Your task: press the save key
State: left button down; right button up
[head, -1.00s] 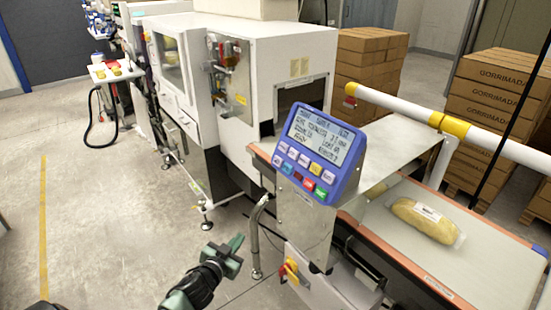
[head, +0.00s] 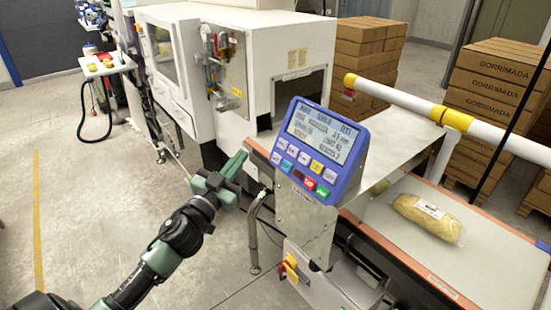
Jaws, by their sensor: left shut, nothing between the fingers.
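The blue control panel (head: 318,150) stands tilted on a metal housing, with a grey text screen (head: 324,128) on top. Below the screen are rows of small keys (head: 303,167): several pale ones, a yellow one, and coloured ones including green and red. The key labels are too small to read, so I cannot tell which is the save key. My left gripper (head: 238,164) is shut and empty, left of the panel at about key height in the picture, apart from it. My right gripper is not in view.
A conveyor belt (head: 486,262) with a wrapped loaf (head: 428,217) runs at the right. A white and yellow rail (head: 455,120) crosses above it. A red and yellow switch (head: 289,267) sits below the panel. A large white machine (head: 275,60) stands behind. The floor at left is clear.

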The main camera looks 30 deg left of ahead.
aim_at(277, 159)
pick_arm(q)
jog(key=shift+w+f, duration=0.1)
jog(key=w+d+f+b, duration=0.3)
jog(key=w+f, duration=0.1)
jog(key=w, duration=0.3)
jog(key=shift+b, duration=0.4)
jog(key=shift+w, duration=0.1)
dwell(1.8)
jog(key=shift+w+d+f, duration=0.15)
jog(key=shift+w, duration=0.15)
jog(key=shift+w+d+f+b, duration=0.1)
jog(key=shift+w+f+b, duration=0.05)
jog(key=shift+w+b, duration=0.2)
dwell(0.7)
jog(key=shift+s, duration=0.15)
jog(key=shift+s+a+r+p, duration=0.35)
jog(key=shift+s+p, duration=0.1)
jog(key=shift+s, duration=0.15)
